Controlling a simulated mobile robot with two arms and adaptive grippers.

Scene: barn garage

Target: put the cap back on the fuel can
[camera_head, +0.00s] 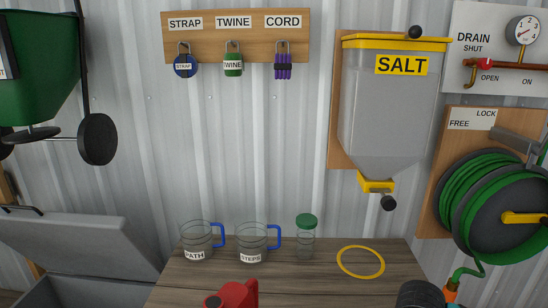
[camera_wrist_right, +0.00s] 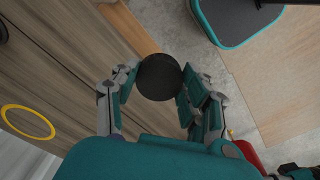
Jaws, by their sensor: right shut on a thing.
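The red fuel can (camera_head: 232,295) shows only its top at the bottom edge of the head view, left of centre; its lower part is cut off and I cannot make out its opening. My right gripper (camera_wrist_right: 157,83) is shut on a black round cap (camera_wrist_right: 158,77) in the right wrist view. The cap is held between the fingertips, its flat round face toward the camera. A red piece (camera_wrist_right: 247,152) shows beside the gripper there; I cannot tell whether it is the can. My left gripper is not in view.
The wooden bench (camera_head: 320,280) carries two clear mugs (camera_head: 197,240) (camera_head: 252,243), a green-lidded jar (camera_head: 306,240) and a yellow ring (camera_head: 360,262). A salt hopper (camera_head: 390,110) and green hose reel (camera_head: 490,195) hang on the wall. A grey chest (camera_head: 75,250) stands open at left.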

